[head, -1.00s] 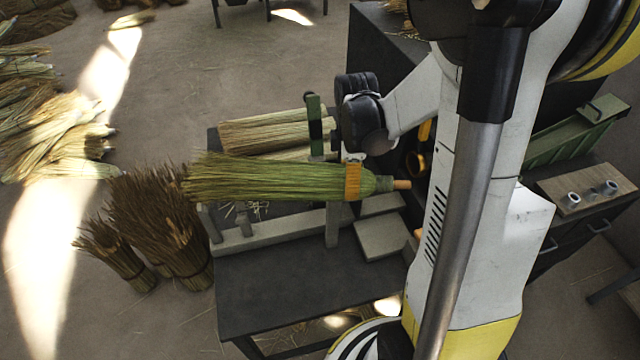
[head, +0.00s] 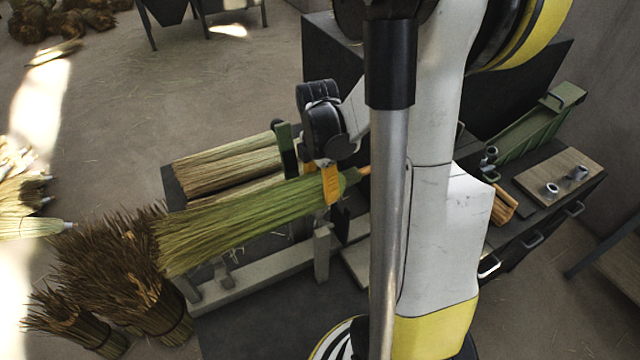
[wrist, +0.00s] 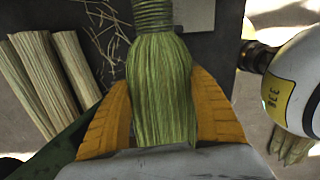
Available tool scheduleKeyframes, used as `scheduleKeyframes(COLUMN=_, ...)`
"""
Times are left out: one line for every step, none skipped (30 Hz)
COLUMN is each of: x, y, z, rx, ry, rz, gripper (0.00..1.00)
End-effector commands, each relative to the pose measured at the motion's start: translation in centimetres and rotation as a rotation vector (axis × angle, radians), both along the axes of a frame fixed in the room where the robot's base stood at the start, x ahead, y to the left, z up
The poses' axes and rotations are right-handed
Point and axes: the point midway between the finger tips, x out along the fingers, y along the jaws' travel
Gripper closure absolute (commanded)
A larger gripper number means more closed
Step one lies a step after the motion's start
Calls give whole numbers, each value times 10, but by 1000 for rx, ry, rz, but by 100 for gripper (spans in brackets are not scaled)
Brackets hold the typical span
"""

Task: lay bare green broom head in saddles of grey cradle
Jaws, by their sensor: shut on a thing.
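The green broom head (head: 238,222) is held crosswise above the grey cradle (head: 262,278), its bristles spreading to the lower left and its neck at the right. My gripper (head: 330,184) has orange fingers shut around the broom head close to its neck. The wrist view shows the green bristles (wrist: 160,92) between both fingers, with a ribbed collar at the top. The cradle is a long grey bar with short uprights. The broom hides part of it, and I cannot tell whether they touch.
Straw-coloured broom bundles (head: 225,163) lie behind the cradle, beside a green upright (head: 286,150). Dark brown bristle bundles (head: 115,265) stand at the lower left, close to the bristle tips. The dark bench top (head: 265,325) is clear in front. A wooden board with grey fittings (head: 560,175) is at the right.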

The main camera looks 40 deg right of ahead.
Motion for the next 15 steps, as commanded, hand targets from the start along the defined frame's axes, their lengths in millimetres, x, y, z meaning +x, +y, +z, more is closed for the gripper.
scheduleKeyframes(x=0, y=0, z=-8, rx=0, ry=0, rz=0, gripper=76)
scheduleKeyframes(x=0, y=0, z=-11, rx=0, ry=0, rz=0, gripper=76)
scheduleKeyframes(x=0, y=0, z=-15, rx=0, ry=0, rz=0, gripper=76)
scheduleKeyframes(x=0, y=0, z=-18, rx=0, ry=0, rz=0, gripper=76)
scheduleKeyframes(x=0, y=0, z=-21, rx=0, ry=0, rz=0, gripper=76)
scheduleKeyframes(x=0, y=0, z=-25, rx=0, ry=0, rz=0, gripper=76)
scheduleKeyframes(x=0, y=0, z=-28, rx=0, ry=0, rz=0, gripper=76)
scheduleKeyframes(x=0, y=0, z=-31, rx=0, ry=0, rz=0, gripper=76)
scheduleKeyframes(x=0, y=0, z=-35, rx=0, ry=0, rz=0, gripper=76)
scheduleKeyframes(x=0, y=0, z=-38, rx=0, ry=0, rz=0, gripper=77)
scheduleKeyframes(x=0, y=0, z=-41, rx=0, ry=0, rz=0, gripper=77)
scheduleKeyframes(x=0, y=0, z=-45, rx=0, ry=0, rz=0, gripper=77)
scheduleKeyframes(x=0, y=0, z=-48, rx=0, ry=0, rz=0, gripper=77)
scheduleKeyframes(x=0, y=0, z=-51, rx=0, ry=0, rz=0, gripper=77)
scheduleKeyframes(x=0, y=0, z=-55, rx=0, ry=0, rz=0, gripper=77)
